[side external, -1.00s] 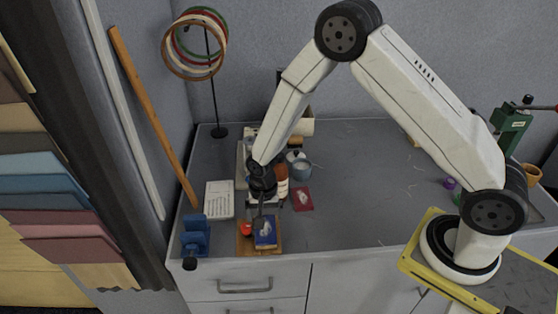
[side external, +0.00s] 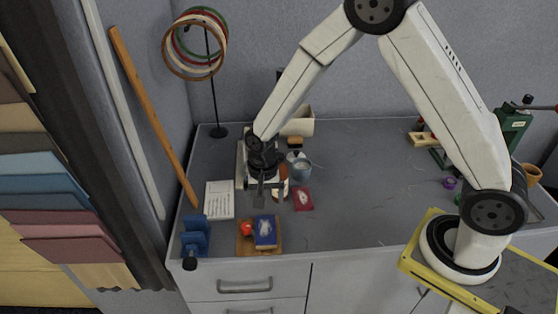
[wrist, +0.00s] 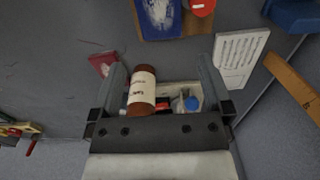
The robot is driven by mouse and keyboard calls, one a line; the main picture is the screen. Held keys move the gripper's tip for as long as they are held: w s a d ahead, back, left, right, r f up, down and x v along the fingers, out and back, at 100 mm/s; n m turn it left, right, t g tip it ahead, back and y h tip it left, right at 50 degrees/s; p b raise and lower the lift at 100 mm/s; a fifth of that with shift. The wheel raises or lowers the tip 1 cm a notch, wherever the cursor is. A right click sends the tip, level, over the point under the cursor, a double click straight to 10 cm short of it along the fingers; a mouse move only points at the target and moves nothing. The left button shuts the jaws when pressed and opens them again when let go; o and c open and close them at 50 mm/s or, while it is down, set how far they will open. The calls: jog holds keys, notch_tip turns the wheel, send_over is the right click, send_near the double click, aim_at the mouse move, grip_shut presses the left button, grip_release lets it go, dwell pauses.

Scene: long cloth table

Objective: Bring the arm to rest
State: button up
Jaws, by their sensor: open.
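My gripper (side external: 270,197) is open and empty, held above the left part of the grey table (side external: 365,185). Its two fingers also show in the wrist view (wrist: 165,88). A brown bottle with a pale label (wrist: 142,90) shows between the fingers in the wrist view but stands below them; I see no contact. In the side view the bottle is mostly hidden behind my gripper. A blue packet (side external: 265,231) and a red round thing (side external: 246,229) lie on a wooden board (side external: 262,251) in front of my gripper.
A white printed sheet (side external: 219,200) and a blue block-like fixture (side external: 195,237) lie to the left. A red card (side external: 303,198) and a small pot (side external: 300,168) are to the right. A ring stand (side external: 213,100) rises at the back left. The table's middle right is mostly clear.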

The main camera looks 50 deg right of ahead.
jog(key=s+d+r+n+t, duration=0.2)
jog(key=s+d+r+n, duration=0.4)
jog(key=s, duration=0.7)
notch_tip(320, 180, up, 4)
jog(key=n, duration=0.2)
jog(key=shift+r+n+t, duration=0.25)
jog(key=shift+n+t, duration=0.05)
jog(key=shift+n, duration=0.1)
